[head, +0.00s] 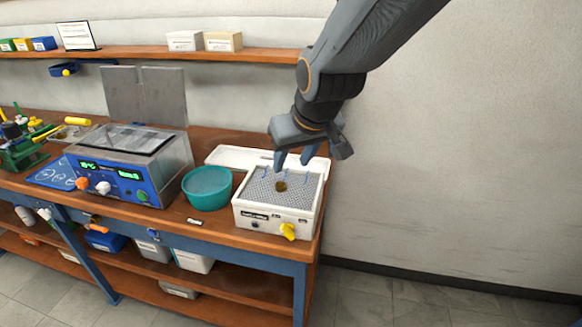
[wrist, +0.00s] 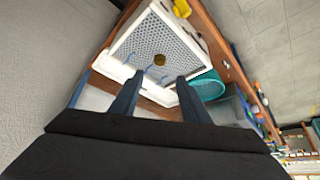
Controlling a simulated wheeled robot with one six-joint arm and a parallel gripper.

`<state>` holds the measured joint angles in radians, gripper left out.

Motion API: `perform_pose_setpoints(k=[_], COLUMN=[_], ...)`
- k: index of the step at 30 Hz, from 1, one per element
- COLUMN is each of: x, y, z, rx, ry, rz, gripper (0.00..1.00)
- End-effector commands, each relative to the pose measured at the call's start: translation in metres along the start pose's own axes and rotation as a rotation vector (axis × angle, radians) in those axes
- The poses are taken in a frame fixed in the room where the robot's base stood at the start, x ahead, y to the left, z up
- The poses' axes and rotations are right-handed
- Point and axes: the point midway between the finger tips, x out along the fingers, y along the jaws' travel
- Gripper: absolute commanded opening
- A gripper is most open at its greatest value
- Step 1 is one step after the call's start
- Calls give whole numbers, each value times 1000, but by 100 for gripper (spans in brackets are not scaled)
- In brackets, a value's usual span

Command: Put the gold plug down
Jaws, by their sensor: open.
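The gold plug (head: 281,186) rests on the perforated grey top of a white box (head: 277,219) at the right end of the bench. It also shows in the wrist view (wrist: 159,60) as a small dark gold piece on the perforated surface. My gripper (head: 293,164) is above and behind the plug, pointing down, with its fingers apart and nothing between them. In the wrist view the two fingers (wrist: 157,93) stand wide apart, and the plug is beyond their tips.
A teal bowl (head: 207,188) stands just left of the white box. Left of it is a blue bench instrument (head: 122,190). A yellow knob (head: 288,231) juts from the box's front. A shelf (head: 150,54) runs along the wall. The space right of the bench is clear.

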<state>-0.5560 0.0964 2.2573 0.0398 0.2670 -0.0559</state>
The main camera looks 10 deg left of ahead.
Motion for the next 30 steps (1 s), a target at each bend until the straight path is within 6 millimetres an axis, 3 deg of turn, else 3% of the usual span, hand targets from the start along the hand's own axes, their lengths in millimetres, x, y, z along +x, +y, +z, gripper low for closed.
perform_pose_setpoints(k=[8,11,14,18,21,25,30], x=[-4,-3,-4,-11,-21,-33,-41], y=[2,20,59,121,151,172,179], z=[1,14,48,119,171,224,255], rx=[3,34,110,266,374,483,549], ry=[-2,-24,-77,-180,-249,-318,-359], rz=[2,19,56,118,151,177,189], gripper=[42,42,42,42,42,42,42])
